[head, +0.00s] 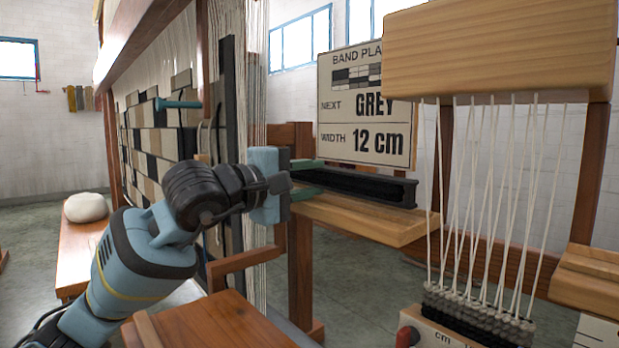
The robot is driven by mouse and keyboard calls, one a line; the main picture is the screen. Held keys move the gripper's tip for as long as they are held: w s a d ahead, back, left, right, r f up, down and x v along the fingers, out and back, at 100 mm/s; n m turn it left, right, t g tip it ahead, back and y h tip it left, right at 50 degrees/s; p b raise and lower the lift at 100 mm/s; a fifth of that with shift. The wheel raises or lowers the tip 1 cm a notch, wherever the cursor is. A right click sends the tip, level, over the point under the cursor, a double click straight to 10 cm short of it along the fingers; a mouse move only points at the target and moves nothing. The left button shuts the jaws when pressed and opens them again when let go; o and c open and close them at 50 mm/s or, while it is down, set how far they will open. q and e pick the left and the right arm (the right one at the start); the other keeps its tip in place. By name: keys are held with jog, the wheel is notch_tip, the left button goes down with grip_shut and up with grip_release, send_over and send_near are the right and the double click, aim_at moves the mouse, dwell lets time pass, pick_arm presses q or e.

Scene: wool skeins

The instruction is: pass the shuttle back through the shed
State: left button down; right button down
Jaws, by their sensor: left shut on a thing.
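My left gripper (318,177) reaches in from the left with its green fingers around the left end of a long dark shuttle (365,186). The shuttle lies level just above a wooden ledge (365,218); I cannot tell whether it touches it. Its right end points toward the band loom and stops short of the threads. The pale warp threads (490,180) hang from a wooden block (500,50) and cross one another, with gaps between them forming the shed. They run down into a grey and black woven band (478,312). My right gripper is out of view.
A sign (366,105) reading "GREY" and "12 cm" stands behind the shuttle. Another wooden ledge (588,278) lies right of the threads. A white "cm" scale (440,337) and a red piece (407,337) are below. A large loom (160,140) stands left.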

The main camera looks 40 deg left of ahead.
pick_arm(q)
jog(key=c, duration=1.1)
grip_release()
jog(key=f, duration=0.1)
jog(key=f+g, duration=0.1)
jog(key=f, duration=0.1)
jog(key=shift+w+d+f, duration=0.1)
jog(key=shift+w+d, duration=0.1)
jog(key=shift+w, duration=0.2)
jog(key=shift+s+d, duration=0.1)
jog(key=shift+s, duration=0.15)
jog(key=shift+o, duration=0.8)
jog(key=s+a+r, duration=0.1)
jog(key=s+r, duration=0.1)
jog(key=s, duration=0.5)
jog(key=shift+t, duration=0.4)
jog(key=shift+s+a+r, duration=0.1)
jog(key=shift+s+r, duration=0.4)
jog(key=shift+s, duration=0.1)
jog(key=shift+r, duration=0.1)
